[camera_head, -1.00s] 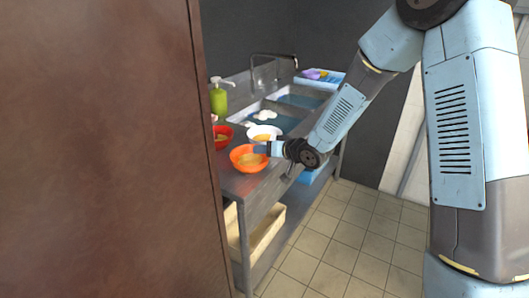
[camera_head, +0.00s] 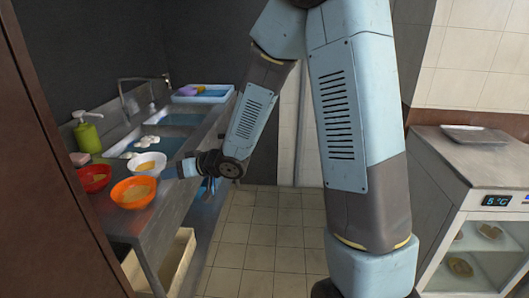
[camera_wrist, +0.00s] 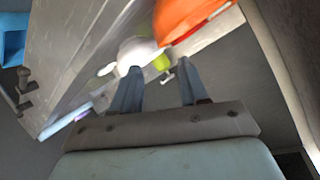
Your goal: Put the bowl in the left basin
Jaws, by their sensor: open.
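Three bowls stand on the metal counter left of the sink: an orange bowl (camera_head: 134,193) nearest, a white bowl (camera_head: 147,164) behind it, and a red bowl (camera_head: 94,178) to the left. Each holds some yellowish food. The left basin (camera_head: 128,143) is the nearer one, with white suds in it. My gripper (camera_head: 183,168) is just right of the white bowl, open and empty. In the wrist view my open fingers (camera_wrist: 158,76) point towards the white bowl (camera_wrist: 138,50), and the orange bowl (camera_wrist: 188,14) is at the top, partly cut off.
A green pump bottle (camera_head: 87,134) stands behind the red bowl. The far basin (camera_head: 184,119) and a blue-white tray (camera_head: 203,93) lie beyond. A brown panel (camera_head: 30,210) blocks the left side. A glass-fronted cabinet (camera_head: 478,190) stands right, with clear tiled floor (camera_head: 262,230) between.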

